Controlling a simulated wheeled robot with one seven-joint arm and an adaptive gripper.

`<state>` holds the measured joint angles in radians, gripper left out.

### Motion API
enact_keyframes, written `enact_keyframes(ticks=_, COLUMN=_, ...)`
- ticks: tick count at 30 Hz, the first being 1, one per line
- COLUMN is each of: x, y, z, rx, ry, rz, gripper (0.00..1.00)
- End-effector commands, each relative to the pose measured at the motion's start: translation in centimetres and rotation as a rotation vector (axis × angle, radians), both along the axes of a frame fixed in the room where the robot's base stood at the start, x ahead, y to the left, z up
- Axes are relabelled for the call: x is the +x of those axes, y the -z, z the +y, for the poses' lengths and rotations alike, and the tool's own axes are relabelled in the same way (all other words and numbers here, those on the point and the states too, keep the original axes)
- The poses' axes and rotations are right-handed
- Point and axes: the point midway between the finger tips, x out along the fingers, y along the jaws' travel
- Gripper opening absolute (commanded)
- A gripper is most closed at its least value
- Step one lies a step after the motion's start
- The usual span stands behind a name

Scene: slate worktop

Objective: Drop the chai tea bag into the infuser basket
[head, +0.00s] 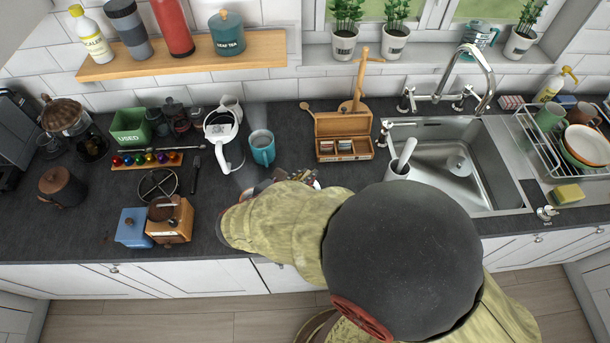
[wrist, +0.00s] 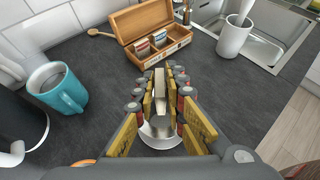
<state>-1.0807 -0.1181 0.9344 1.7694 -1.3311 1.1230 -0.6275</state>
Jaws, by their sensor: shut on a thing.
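My gripper (wrist: 160,92) is shut on a small pale, flat piece between its fingertips in the wrist view. It looks like a tea bag (wrist: 159,80), but no label is readable. In the head view my arm mostly hides the gripper. A shiny pale round thing (wrist: 158,139) shows below the fingers, mostly hidden; I cannot tell whether it is the infuser basket. An open wooden tea box (head: 330,157) stands beyond the gripper, with small packets (wrist: 143,48) in its compartments. A teal mug (head: 262,149) stands left of the gripper; its contents are unclear.
A white kettle (head: 221,130) stands beside the mug. A white cup (wrist: 235,38) stands by the sink (head: 450,165). A coffee grinder (head: 170,222) is at front left. Bare worktop lies right of the gripper.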

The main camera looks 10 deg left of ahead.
Motion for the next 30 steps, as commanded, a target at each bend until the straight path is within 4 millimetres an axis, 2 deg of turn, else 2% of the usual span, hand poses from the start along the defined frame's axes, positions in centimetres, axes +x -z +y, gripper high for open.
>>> enact_keyframes(ticks=21, x=0.0, y=4.0, z=0.0, rx=-0.001, ry=0.000, rz=0.000, gripper=0.04)
enact_keyframes(ticks=30, x=0.0, y=4.5, z=0.0, rx=0.000, ry=0.000, rz=0.000, gripper=0.04)
